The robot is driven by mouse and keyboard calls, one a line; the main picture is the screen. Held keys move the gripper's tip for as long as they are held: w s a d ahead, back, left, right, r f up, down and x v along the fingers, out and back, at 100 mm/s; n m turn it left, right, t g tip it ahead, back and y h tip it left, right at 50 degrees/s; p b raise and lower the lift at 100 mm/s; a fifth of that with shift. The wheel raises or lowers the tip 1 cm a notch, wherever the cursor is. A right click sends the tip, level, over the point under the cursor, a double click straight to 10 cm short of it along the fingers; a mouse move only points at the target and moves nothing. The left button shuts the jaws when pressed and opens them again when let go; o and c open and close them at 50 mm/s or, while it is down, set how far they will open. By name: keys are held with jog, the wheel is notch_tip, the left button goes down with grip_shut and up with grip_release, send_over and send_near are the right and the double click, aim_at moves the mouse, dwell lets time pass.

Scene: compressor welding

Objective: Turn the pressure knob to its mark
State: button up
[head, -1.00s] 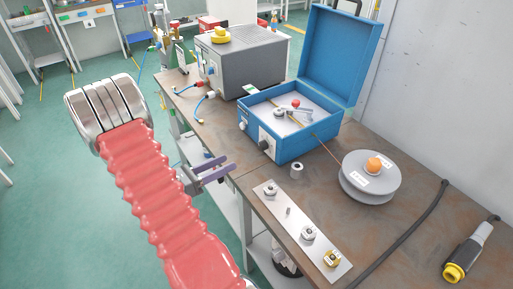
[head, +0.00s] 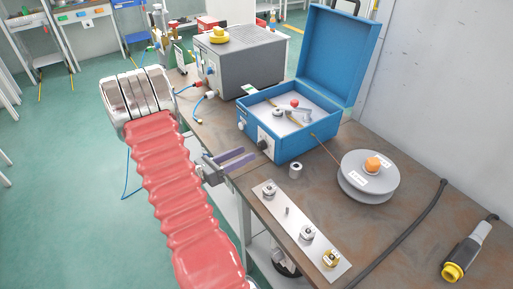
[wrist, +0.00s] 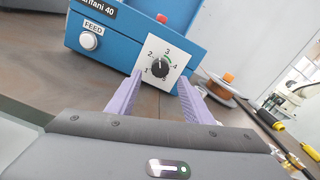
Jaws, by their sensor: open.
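The pressure knob (wrist: 160,67) is a small black dial on a white plate (wrist: 176,51) with numbers 1 to 5, on the front of a blue box. A green mark shows on the scale near 3 and 4. The knob's pointer is too small to read surely. In the head view the knob (head: 264,145) is on the box's front face. My gripper (head: 249,156) is open with purple fingers, in front of and apart from the knob. In the wrist view the fingers of my gripper (wrist: 160,80) stand left and right of the knob, with nothing between them.
The blue box (head: 296,152) has its lid open. A FEED button (wrist: 89,42) is left of the dial. A metal cylinder (head: 296,171), a plate with fittings (head: 288,226) and a wire spool (head: 369,190) are on the bench nearby. A grey unit (head: 246,69) stands behind.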

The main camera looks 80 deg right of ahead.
aim_at(258, 147)
jog(key=shift+x, duration=3.1)
jog(key=shift+c, duration=0.7)
jog(key=c, duration=0.9)
jog(key=shift+d, duration=0.15)
